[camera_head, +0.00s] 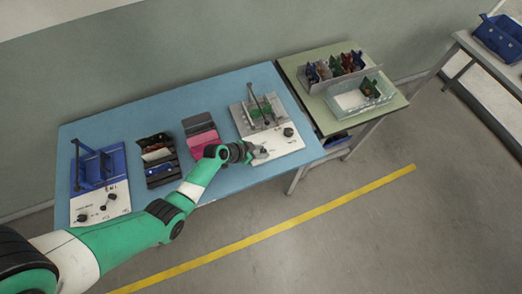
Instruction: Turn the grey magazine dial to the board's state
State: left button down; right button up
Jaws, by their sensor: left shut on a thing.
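The grey magazine (244,121) stands toward the right end of the blue table, with an upright dark post and a green board (262,113) in it. Its white panel (284,146) lies in front, with a dark knob (288,132) showing at the right. My left gripper (262,153) reaches in from the left and is shut at the left part of this panel. What it grips is hidden by the gripper; it looks like a dial on the panel. The dial's marks are too small to read. My right gripper is not in view.
A blue magazine (97,168) with its own white panel (99,207) stands at the table's left. A black bin (157,172) and a pink-and-grey box (201,140) stand between. A green side table (327,118) holds a grey rack of boards (315,83) and a clear tray (350,105).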

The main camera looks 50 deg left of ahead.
pick_arm(q)
jog(key=shift+d+r+n+y+p, duration=0.1)
jog(key=shift+n+y+p, duration=0.45)
jog(key=shift+n+p, duration=0.1)
jog(key=shift+d+r+n+y+p, duration=0.1)
jog(key=shift+n+y+p, duration=0.45)
jog(key=shift+n+p, duration=0.1)
jog(key=shift+d+f+n+y+p, duration=0.15)
jog(key=shift+n+y+p, duration=0.2)
jog(key=shift+n+y, duration=0.4)
jog(key=shift+w+f+n+y+b, duration=0.2)
jog(key=shift+n+y+b, duration=0.35)
jog(key=shift+n, duration=0.5)
jog(key=shift+d+n+g+y+b, duration=0.15)
jog(key=shift+n+g+y+b, duration=0.45)
jog(key=shift+n+y+b, duration=0.55)
jog(key=shift+n+g, duration=0.3)
jog(key=shift+n, duration=0.45)
jog(key=shift+r+n+g+y, duration=0.15)
jog(key=shift+n+g+y, duration=0.25)
jog(key=shift+n+y, duration=0.25)
jog(key=shift+s+n, duration=0.1)
jog(key=shift+n, duration=0.15)
